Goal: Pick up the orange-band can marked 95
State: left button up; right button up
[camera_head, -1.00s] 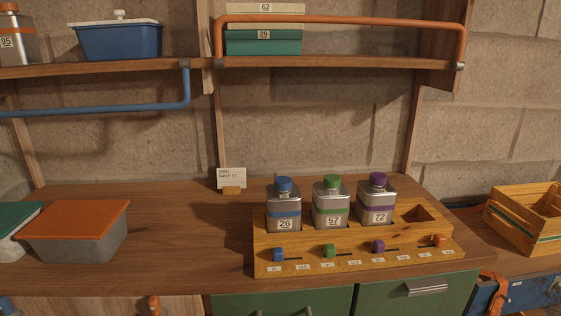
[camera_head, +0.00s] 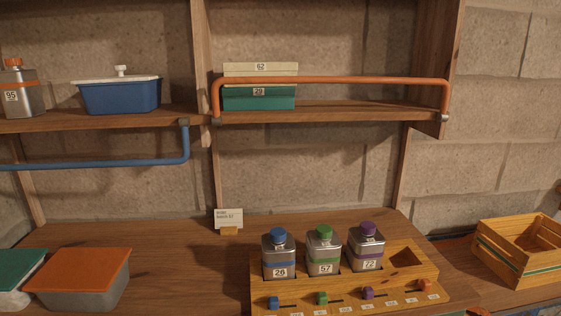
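The orange-band can marked 95 (camera_head: 22,92) stands upright on the upper left shelf, at the left edge of the view. It is a metal can with an orange cap and a white label reading 95. Neither of my grippers shows in the view.
A blue tub with a white lid (camera_head: 119,96) stands right of the can on the shelf (camera_head: 60,124). A blue rail (camera_head: 100,165) hangs below. The wooden rack (camera_head: 350,290) holds cans 26, 57 and 72, with an empty slot (camera_head: 404,259) at right. An orange-lidded box (camera_head: 80,277) sits left.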

aim_at(22, 97)
jog(key=u, duration=1.3)
jog(key=j+u, duration=0.1)
